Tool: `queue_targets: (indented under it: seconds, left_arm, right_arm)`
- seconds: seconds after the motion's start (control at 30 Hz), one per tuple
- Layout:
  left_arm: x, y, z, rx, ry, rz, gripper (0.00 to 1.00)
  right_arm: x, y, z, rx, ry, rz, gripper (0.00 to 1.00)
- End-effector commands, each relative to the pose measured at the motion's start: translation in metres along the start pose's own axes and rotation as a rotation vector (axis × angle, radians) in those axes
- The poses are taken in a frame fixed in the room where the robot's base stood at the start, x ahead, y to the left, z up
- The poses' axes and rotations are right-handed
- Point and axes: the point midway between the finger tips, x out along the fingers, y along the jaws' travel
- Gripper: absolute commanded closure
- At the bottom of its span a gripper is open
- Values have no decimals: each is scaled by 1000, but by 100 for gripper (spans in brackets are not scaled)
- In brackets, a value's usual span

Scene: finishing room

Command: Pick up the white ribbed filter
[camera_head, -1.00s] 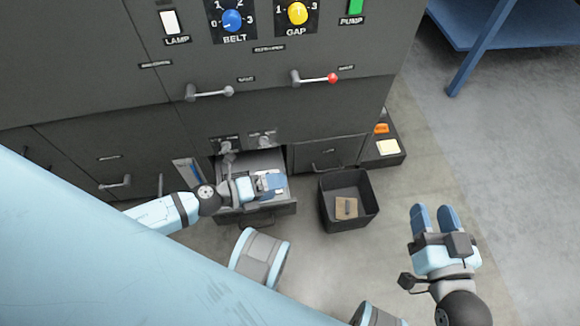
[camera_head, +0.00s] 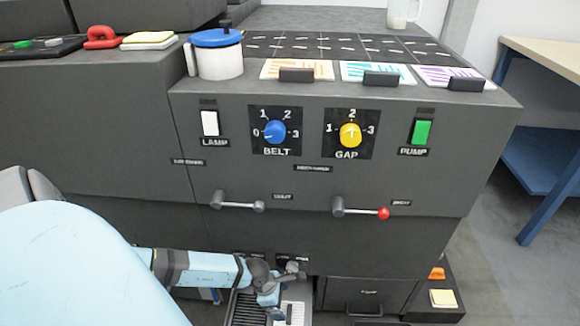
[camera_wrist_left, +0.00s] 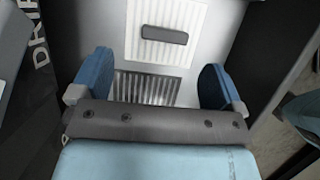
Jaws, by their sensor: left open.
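The white ribbed filter (camera_wrist_left: 172,52) lies in the open drawer, with a dark grey bar handle (camera_wrist_left: 165,35) across its middle. Its far edge runs out of the top of the left wrist view. In the head view the filter (camera_head: 293,313) shows at the bottom edge, partly cut off. My left gripper (camera_wrist_left: 157,82) is open, its two blue fingers spread apart just short of the filter, with nothing between them. In the head view my left gripper (camera_head: 272,298) is over the drawer, beside the filter. My right gripper is out of view.
A slotted metal grate (camera_wrist_left: 145,88) lies in the drawer near the filter. Drawer walls and the dark cabinet front (camera_head: 330,235) stand close around my left gripper. Two levers (camera_head: 240,204) (camera_head: 362,211) stick out above. A blue-lidded jug (camera_head: 217,58) stands on top.

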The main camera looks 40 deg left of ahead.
Motion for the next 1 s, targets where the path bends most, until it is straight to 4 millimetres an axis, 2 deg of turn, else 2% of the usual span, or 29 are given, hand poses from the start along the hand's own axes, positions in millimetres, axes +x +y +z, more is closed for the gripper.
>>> queue_targets:
  seconds: [0.03, 0.27, 0.47, 0.6, 0.83, 0.87, 1.0]
  left_arm:
    - [9, 0, 0, -1, -1, 1, 6]
    - [21, -1, 0, -1, -2, 0, 6]
    - [50, -8, -2, -1, -3, -1, 6]
    - [67, -7, -2, -3, -2, 0, 6]
    - [67, -7, -1, -2, -1, 0, 6]
    - [67, -7, -1, -2, -1, 0, 9]
    - [67, -7, -1, -2, -1, 0, 41]
  right_arm:
    - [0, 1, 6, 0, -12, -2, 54]
    - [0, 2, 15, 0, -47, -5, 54]
    - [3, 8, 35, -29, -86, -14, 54]
    - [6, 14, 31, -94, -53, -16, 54]
    - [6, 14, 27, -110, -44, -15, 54]
    - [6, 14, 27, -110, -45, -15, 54]
    - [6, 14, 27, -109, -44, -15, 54]
